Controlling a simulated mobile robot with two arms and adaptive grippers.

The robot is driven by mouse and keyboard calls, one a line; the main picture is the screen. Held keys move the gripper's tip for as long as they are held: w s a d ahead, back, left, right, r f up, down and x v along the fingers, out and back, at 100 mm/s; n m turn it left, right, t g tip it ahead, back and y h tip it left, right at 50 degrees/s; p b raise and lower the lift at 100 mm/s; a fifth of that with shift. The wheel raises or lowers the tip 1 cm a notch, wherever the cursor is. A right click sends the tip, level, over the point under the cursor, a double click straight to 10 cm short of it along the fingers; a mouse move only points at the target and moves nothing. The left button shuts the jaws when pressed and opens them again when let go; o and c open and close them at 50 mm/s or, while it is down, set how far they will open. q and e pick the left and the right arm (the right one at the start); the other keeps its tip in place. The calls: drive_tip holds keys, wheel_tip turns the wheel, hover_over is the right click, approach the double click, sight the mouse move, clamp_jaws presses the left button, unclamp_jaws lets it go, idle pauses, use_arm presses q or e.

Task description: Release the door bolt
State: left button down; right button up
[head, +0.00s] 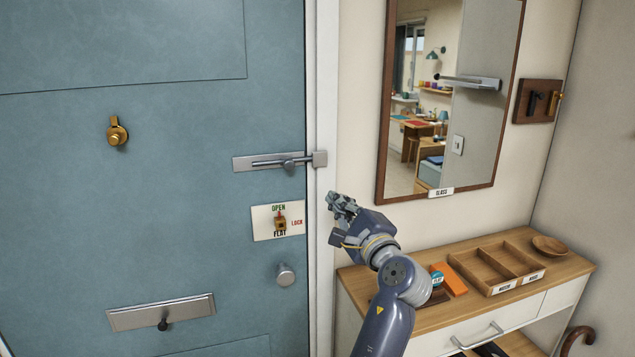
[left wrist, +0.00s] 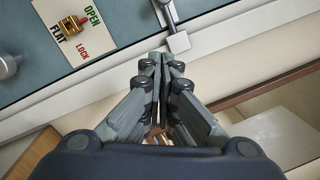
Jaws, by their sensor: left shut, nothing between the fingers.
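The silver door bolt (head: 262,161) lies level on the blue-grey door (head: 170,215). Its rod runs right to the block-shaped keeper (head: 320,159) on the white frame, and a small knob (head: 289,165) hangs from the rod. The rod appears to reach the keeper. In the left wrist view the keeper (left wrist: 178,42) shows just beyond the fingertips, with part of the bolt (left wrist: 165,14) at the top edge. My left gripper (head: 340,204) is shut and empty, below and right of the keeper, apart from the bolt. My right gripper is out of view.
A lock plate (head: 262,223) marked OPEN, LOCK and FLAT and a round door knob (head: 285,275) sit below the bolt. A mirror (head: 420,150) hangs right of the frame. A console table (head: 570,265) with a wooden tray (head: 497,266) stands below it.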

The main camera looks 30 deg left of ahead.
sight(288, 164)
use_arm(q)
drive_tip(key=w+a+r+p, duration=0.1)
drive_tip(key=a+p, duration=0.1)
drive_tip(key=a, duration=0.1)
drive_tip(key=w+a+r+p, duration=0.1)
drive_tip(key=a+p, duration=0.1)
drive_tip(key=a, duration=0.2)
drive_tip(key=w+a+r+p, duration=0.1)
drive_tip(key=a+p, duration=0.1)
drive_tip(key=a, duration=0.1)
drive_tip(key=shift+w+a, duration=0.25)
drive_tip(key=shift+w, duration=0.05)
drive_tip(key=shift+f, duration=0.1)
